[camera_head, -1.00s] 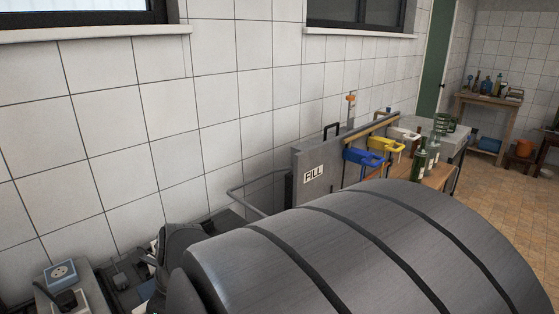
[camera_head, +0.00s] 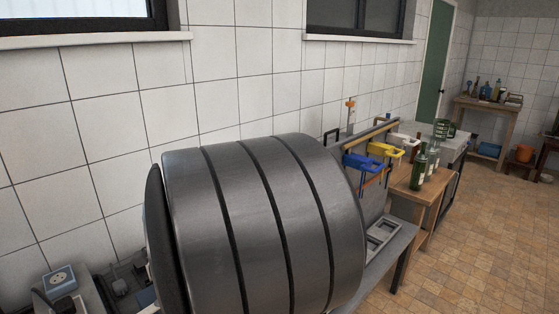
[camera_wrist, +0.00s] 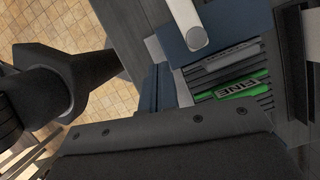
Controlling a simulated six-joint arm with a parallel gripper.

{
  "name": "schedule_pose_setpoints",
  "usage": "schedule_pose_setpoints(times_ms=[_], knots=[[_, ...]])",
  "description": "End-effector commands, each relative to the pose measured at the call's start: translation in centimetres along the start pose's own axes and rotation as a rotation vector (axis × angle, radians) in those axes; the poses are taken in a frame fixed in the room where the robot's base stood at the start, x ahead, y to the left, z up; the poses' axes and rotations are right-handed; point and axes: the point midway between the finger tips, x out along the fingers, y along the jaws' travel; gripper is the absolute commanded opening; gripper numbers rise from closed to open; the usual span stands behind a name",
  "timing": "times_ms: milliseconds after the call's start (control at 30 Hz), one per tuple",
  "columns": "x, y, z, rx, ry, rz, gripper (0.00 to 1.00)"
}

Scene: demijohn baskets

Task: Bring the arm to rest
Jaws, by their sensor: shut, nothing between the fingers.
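My gripper (camera_wrist: 160,72) shows in the wrist view, past its dark, screwed mounting plate. Its two dark blue-grey fingers lie close together, shut and empty. Beyond and to the right of them is a unit with grey slats and a green label reading FINE (camera_wrist: 236,88). A blue block with a pale rounded handle (camera_wrist: 190,25) is above it in the picture. In the head view my large grey banded arm link fills the lower middle and hides much of the bench; my gripper is not visible there.
Behind my arm stand a rack with blue and yellow clamps (camera_head: 380,150), a wooden table (camera_head: 412,192) with green bottles, and a grey bench (camera_head: 385,262). A tiled wall (camera_head: 105,110) runs along the left. The tiled floor (camera_head: 460,240) at right is clear.

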Motion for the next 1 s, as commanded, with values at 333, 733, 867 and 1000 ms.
schedule_pose_setpoints(times_ms=[333, 733, 867, 1000], knots=[[-0.9, -1.1, -2.4, -0.181, -0.029, 0.059, 0.0], [-3.2, -1.6, -4.6, -0.183, -0.027, 0.059, 0.0], [-3.3, -1.6, -4.6, -0.183, -0.028, 0.06, 0.0], [-3.3, -1.6, -4.6, -0.182, -0.028, 0.06, 0.0]])
